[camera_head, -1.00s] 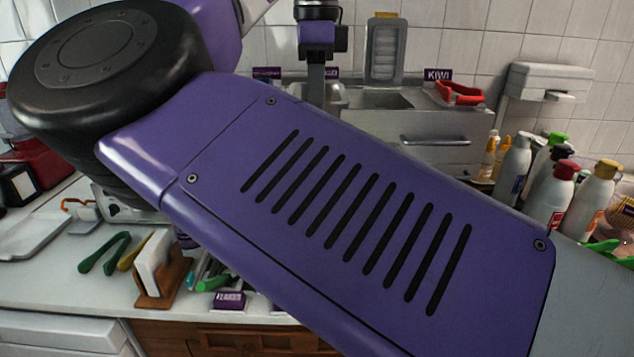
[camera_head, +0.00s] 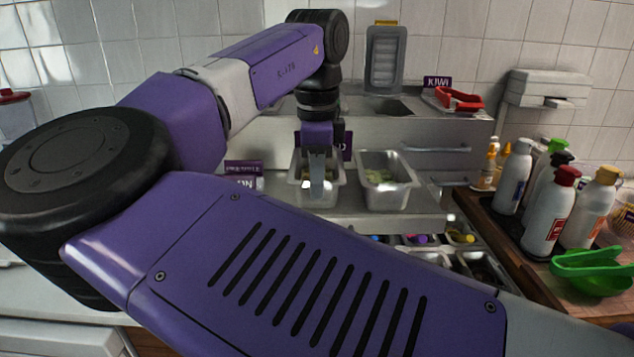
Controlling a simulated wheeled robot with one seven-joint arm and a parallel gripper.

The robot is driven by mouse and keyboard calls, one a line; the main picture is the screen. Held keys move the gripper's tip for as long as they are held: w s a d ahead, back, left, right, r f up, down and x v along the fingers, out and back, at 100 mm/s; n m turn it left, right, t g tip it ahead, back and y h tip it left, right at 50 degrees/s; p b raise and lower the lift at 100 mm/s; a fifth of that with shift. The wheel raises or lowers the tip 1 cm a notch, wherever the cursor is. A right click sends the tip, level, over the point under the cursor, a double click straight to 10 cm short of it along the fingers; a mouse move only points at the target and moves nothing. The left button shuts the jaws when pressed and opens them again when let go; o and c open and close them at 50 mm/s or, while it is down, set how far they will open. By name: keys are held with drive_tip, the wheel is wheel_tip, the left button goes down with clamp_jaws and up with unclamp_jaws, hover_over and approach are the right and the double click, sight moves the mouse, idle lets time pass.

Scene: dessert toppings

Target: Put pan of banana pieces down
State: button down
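A metal pan (camera_head: 299,191) stands in the middle of the view on the steel unit, behind my upper arm. Its contents are mostly hidden by my gripper, so I cannot tell whether they are banana pieces. My gripper (camera_head: 317,186) points straight down at this pan, with its fingers in front of or over the pan's near wall. The fingers look close together; whether they are shut on the pan is not clear. A second metal pan (camera_head: 386,196) with pale green pieces stands just to the right, apart from my gripper.
A KIWI sign (camera_head: 437,82) and a red tray (camera_head: 458,99) are on the upper ledge. Small bins (camera_head: 460,237) lie below the pans. My arm hides much of the front counter.

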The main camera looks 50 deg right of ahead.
drive_tip(key=c, duration=1.7)
unclamp_jaws()
drive_tip(key=r, duration=1.2)
drive_tip(key=shift+s+a+r, duration=0.1)
drive_tip(key=shift+s+a, duration=0.1)
drive_tip(key=shift+a, duration=0.1)
